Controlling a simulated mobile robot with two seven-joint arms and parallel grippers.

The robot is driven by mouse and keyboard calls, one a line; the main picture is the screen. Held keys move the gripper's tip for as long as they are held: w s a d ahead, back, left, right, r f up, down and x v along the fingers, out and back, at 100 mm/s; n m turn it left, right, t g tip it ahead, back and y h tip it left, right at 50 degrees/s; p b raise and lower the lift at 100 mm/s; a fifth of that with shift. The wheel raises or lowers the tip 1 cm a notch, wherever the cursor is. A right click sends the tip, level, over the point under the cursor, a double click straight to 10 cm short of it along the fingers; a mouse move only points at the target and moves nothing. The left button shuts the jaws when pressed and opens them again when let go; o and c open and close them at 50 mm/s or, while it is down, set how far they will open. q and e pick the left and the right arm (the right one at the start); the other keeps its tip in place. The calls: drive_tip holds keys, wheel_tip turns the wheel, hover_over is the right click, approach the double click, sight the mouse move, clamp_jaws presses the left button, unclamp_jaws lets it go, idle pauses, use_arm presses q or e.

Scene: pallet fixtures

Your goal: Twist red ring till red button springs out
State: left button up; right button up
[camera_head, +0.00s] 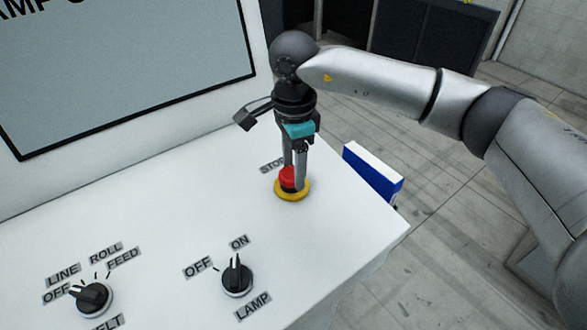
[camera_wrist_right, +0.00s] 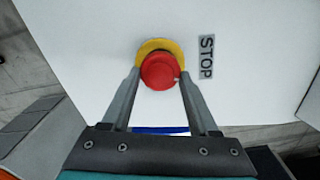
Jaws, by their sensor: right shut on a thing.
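The red stop button (camera_head: 287,178) with its red ring sits on a yellow round base (camera_head: 292,194) near the right end of the white panel. My right gripper (camera_head: 295,180) points down from above and is shut on the red button, one finger on each side. In the right wrist view the red button (camera_wrist_right: 159,71) lies between the two fingertips, with the yellow base (camera_wrist_right: 150,47) behind it and the STOP label (camera_wrist_right: 206,57) to the right. The fingers hide part of the button in the head view. My left gripper is not in view.
A lamp knob (camera_head: 237,277) and a selector knob (camera_head: 92,297) stand on the white panel (camera_head: 180,220) to the left. A large grey screen (camera_head: 130,65) rises behind. A blue and white box (camera_head: 373,172) is beside the panel's right edge.

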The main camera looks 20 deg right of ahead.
drive_tip(key=shift+f+m, duration=0.1)
drive_tip(key=shift+m, duration=0.2)
drive_tip(key=o, duration=1.4)
wheel_tip(320, 180, up, 15)
drive_tip(key=shift+r+b, duration=0.15)
drive_tip(key=shift+b, duration=0.5)
